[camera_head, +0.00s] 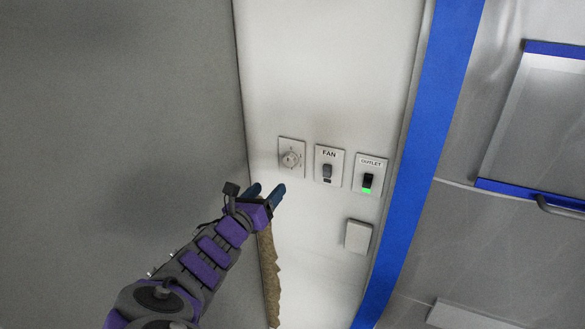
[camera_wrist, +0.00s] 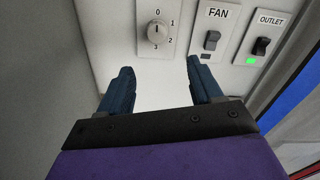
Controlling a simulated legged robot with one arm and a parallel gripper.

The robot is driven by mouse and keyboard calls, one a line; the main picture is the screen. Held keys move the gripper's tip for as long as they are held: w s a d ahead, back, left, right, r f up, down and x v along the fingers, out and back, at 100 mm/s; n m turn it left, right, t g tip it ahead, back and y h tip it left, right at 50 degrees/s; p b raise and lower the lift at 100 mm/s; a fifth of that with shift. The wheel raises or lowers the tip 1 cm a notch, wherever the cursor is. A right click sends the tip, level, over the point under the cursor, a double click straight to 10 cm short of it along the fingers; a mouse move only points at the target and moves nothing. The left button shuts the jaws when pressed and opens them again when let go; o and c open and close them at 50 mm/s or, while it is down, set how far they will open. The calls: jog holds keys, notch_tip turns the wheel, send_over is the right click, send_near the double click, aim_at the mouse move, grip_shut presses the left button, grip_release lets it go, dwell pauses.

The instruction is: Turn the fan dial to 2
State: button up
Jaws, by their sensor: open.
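The fan dial (camera_head: 290,159) is a round light knob on a square plate on the white wall panel, left of the FAN switch. In the wrist view the dial (camera_wrist: 157,33) has the marks 0, 1, 2 and 3 around it. Its pointer line appears to point up toward 0. My gripper (camera_head: 268,189) is open and empty, below and slightly left of the dial in the head view. In the wrist view the fingers of my gripper (camera_wrist: 155,75) are spread apart, with the dial beyond and between them. They appear not to touch it.
The FAN switch (camera_head: 327,169) is right of the dial, and the OUTLET switch (camera_head: 368,181) with a green light is further right. A blank plate (camera_head: 358,236) sits below. A blue strip (camera_head: 425,140) edges the panel. A ragged brown strip (camera_head: 268,275) hangs below my gripper.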

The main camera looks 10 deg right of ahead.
aim_at(289, 165)
jog(key=x, duration=0.3)
jog(key=b+x, duration=0.1)
jog(key=x, duration=0.3)
jog(key=d+b+x, duration=0.1)
jog(key=x, duration=0.3)
jog(key=shift+s, duration=0.25)
jog(key=shift+r, duration=0.3)
jog(key=shift+a, duration=0.2)
jog(key=shift+w+a+f, duration=0.2)
jog(key=shift+w+a, duration=0.25)
jog(key=shift+w, duration=0.15)
jog(key=shift+w+a+f, duration=0.2)
jog(key=shift+w+a, duration=0.25)
jog(key=shift+w, duration=0.2)
jog(key=shift+s+d+r, duration=0.1)
jog(key=shift+d, duration=0.2)
jog(key=shift+s+d, duration=0.15)
jog(key=shift+d, duration=0.7)
jog(key=shift+c, duration=1.2)
jog(key=shift+d, duration=0.15)
jog(key=shift+c, duration=0.8)
jog(key=shift+a, duration=0.3)
jog(key=c, duration=0.3)
jog(key=shift+a, duration=0.2)
jog(key=shift+c, duration=1.8)
